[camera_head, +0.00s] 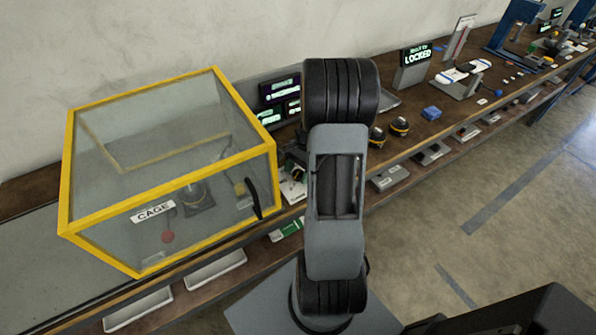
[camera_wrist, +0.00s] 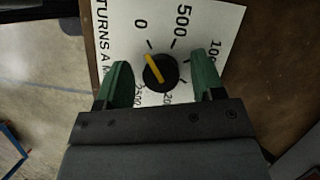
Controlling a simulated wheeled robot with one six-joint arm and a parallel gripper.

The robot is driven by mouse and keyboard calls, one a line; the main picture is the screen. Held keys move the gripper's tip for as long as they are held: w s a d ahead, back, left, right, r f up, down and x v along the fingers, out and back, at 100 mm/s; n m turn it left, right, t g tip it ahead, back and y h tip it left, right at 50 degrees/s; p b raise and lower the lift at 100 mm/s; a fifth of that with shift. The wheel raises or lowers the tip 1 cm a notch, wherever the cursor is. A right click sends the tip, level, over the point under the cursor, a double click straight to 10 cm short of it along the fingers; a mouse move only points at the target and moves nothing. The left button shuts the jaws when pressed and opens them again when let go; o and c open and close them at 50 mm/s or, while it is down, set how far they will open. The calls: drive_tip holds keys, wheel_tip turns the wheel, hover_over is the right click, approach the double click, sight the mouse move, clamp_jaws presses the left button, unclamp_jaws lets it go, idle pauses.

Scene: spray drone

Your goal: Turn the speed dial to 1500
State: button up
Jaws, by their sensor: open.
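The speed dial (camera_wrist: 166,78) is a round black knob with a yellow pointer, on a white plate (camera_wrist: 105,40) in the wrist view. The pointer aims up and left, toward the mark by 0. Labels 0, 500 and part of 1000 show above and right; 2000 and 2500 are partly visible below. My gripper (camera_wrist: 159,62) is open, with one green finger left of the knob and one right of it. Gaps show between fingers and knob. The 1500 label is hidden. In the head view my arm covers most of this spot.
A yellow-framed cage (camera_head: 170,190) with clear panels stands left of my arm on the long bench. Small lit displays (camera_head: 280,90) stand behind the arm. Two dark round items (camera_head: 399,127) and a blue block (camera_head: 431,113) lie to the right. The floor at right is clear.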

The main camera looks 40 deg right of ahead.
drive_tip(key=shift+c, duration=0.3)
drive_tip(key=c, duration=0.9)
drive_tip(key=shift+o, duration=0.2)
